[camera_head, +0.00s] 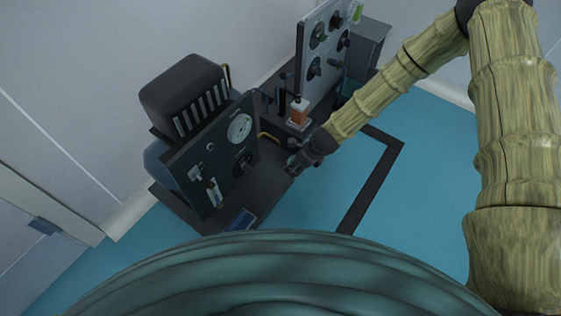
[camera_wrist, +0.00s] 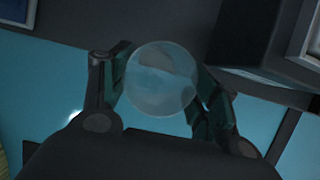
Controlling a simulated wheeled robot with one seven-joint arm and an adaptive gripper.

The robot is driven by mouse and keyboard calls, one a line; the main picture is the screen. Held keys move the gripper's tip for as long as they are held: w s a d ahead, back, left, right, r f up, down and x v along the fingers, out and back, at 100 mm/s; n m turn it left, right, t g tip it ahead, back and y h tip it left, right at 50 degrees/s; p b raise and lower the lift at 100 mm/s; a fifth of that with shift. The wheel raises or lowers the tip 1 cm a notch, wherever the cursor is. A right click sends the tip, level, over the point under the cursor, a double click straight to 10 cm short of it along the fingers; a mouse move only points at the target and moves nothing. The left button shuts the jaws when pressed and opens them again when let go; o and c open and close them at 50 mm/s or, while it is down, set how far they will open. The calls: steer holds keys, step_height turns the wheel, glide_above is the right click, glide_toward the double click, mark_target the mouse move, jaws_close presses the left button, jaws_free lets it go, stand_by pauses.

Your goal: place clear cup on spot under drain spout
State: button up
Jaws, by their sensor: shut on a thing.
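My gripper (camera_wrist: 163,66) is shut on the clear cup (camera_wrist: 160,82), seen in the wrist view as a round, see-through shape between the two fingers. In the head view my gripper (camera_head: 293,166) is at the front edge of the dark bench, right of the gauge panel; the cup cannot be made out there.
The panel with a round white gauge (camera_head: 240,127) stands left of my gripper. A bottle with orange contents (camera_head: 299,112) stands on a small stand behind it. A taller grey panel with dark knobs (camera_head: 323,50) is farther back. Blue floor (camera_head: 320,185) lies open in front.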

steer(key=shift+w+a+f+b, duration=0.75)
steer(key=shift+a+b, duration=0.2)
steer(key=shift+a, duration=0.15)
steer(key=shift+w+a+f+b, duration=0.7)
steer(key=shift+w+a+b, duration=0.1)
steer(key=shift+a+b, duration=0.2)
steer(key=shift+w+a+f+b, duration=0.7)
steer(key=shift+w+a+b, duration=0.15)
steer(key=shift+a, duration=0.3)
steer(key=shift+s+f, duration=0.1)
steer(key=shift+f, duration=0.05)
steer(key=o, duration=1)
steer(key=p+v, duration=0.5)
steer(key=v, duration=0.7)
steer(key=shift+p, duration=0.3)
steer(key=shift+d, duration=0.1)
